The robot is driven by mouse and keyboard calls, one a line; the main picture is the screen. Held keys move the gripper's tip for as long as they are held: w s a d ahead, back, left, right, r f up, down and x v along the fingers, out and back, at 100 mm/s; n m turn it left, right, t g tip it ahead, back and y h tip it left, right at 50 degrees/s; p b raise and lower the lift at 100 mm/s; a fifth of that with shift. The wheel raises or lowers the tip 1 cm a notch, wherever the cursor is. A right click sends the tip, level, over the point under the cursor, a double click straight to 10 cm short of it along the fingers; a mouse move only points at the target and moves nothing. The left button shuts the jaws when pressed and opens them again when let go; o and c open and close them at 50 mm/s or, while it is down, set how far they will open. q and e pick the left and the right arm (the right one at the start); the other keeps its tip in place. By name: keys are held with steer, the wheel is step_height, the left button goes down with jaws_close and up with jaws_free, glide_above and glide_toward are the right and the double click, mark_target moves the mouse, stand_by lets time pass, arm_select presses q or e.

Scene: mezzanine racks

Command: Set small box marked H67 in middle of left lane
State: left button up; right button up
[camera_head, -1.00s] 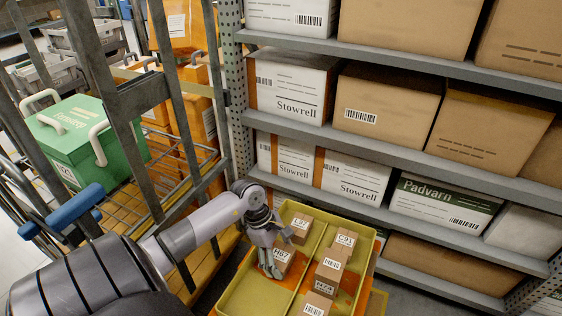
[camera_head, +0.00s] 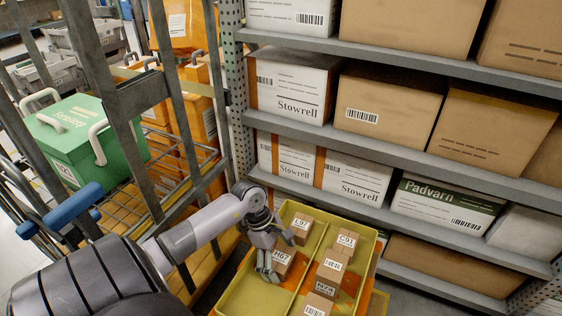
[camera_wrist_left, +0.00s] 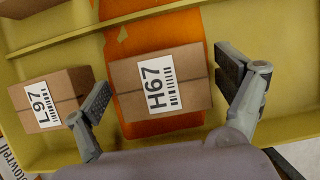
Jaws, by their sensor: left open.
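The small brown box marked H67 (camera_head: 284,257) rests in the left lane of the yellow tray (camera_head: 243,298), about midway along it. In the left wrist view, box H67 (camera_wrist_left: 185,82) sits between the two fingers of my left gripper (camera_wrist_left: 164,84), with a small gap showing at each side. My left gripper (camera_head: 268,270) is open, low in the lane at the box's near left side in the head view. Box L97 (camera_head: 302,228) stands at the far end of the same lane; it also shows in the wrist view (camera_wrist_left: 48,100). My right gripper is not in view.
A divider splits the tray. The right lane holds several small boxes, with C91 (camera_head: 346,240) at the far end. The near part of the left lane is clear. A shelf rack (camera_head: 420,150) stands behind the tray and a metal cage trolley (camera_head: 150,100) stands to the left.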

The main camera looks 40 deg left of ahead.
arm_select(q)
steer(key=shift+r+p, duration=0.35)
steer(key=v, duration=0.7)
steer(key=shift+a+b, duration=0.1)
steer(key=shift+b, duration=0.3)
